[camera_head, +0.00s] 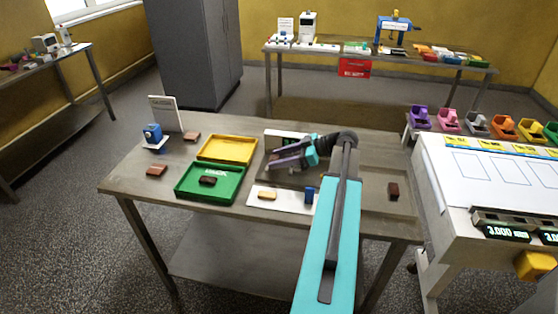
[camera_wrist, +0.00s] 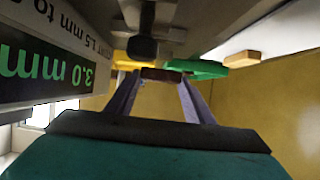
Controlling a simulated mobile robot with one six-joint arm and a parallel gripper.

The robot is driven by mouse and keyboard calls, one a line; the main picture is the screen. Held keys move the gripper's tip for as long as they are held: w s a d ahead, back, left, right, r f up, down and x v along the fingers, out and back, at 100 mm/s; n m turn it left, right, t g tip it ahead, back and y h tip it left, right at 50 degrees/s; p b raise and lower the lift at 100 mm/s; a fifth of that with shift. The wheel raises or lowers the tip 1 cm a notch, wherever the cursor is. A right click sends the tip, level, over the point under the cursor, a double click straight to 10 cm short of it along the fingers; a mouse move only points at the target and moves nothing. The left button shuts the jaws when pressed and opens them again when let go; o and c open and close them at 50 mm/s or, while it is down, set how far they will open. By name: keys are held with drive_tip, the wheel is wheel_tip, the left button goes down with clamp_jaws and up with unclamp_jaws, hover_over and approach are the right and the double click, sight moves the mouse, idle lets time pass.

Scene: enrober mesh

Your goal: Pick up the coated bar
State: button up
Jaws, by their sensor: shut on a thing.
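My gripper (camera_head: 272,158) is over the middle of the steel table, with its purple fingers pointing left. In the wrist view its fingers (camera_wrist: 159,75) are closed on a dark brown coated bar (camera_wrist: 160,74), which spans the gap between the fingertips. The bar is small and partly hidden in the head view. Another dark bar (camera_head: 207,181) lies in the green tray (camera_head: 228,194), left of my gripper. A further dark bar (camera_head: 393,191) lies at the table's right end.
A yellow tray (camera_head: 228,149) adjoins the green one. A white board (camera_head: 284,204) with a tan bar (camera_head: 266,195) is in front. Reddish bars (camera_head: 157,171) and a blue device (camera_head: 153,133) stand left. A "3.0 mm" label (camera_wrist: 52,66) is close in the wrist view.

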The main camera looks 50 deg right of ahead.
drive_tip(key=s+a+b, duration=0.1)
drive_tip(key=s+a, duration=0.1)
drive_tip(key=s+a+b, duration=0.1)
drive_tip(key=s+a, duration=0.2)
drive_tip(key=s+a+r+b, duration=0.1)
drive_tip(key=s+a, duration=0.2)
drive_tip(key=shift+a, duration=0.2)
drive_tip(key=b, duration=0.2)
drive_tip(key=shift+w+d+f+b, duration=0.1)
drive_tip(key=shift+f+b, duration=0.05)
drive_tip(key=shift+b, duration=0.2)
drive_tip(key=b, duration=0.3)
drive_tip(key=shift+s+a, duration=0.2)
drive_tip(key=b, duration=0.4)
drive_tip(key=shift+s+a+b, duration=0.35)
drive_tip(key=shift+s+a+b, duration=0.15)
drive_tip(key=shift+b, duration=0.5)
drive_tip(key=shift+a, duration=0.1)
drive_tip(key=shift+s+a+r+b, duration=0.15)
drive_tip(key=shift+r+b, duration=0.1)
drive_tip(key=shift+b, duration=0.35)
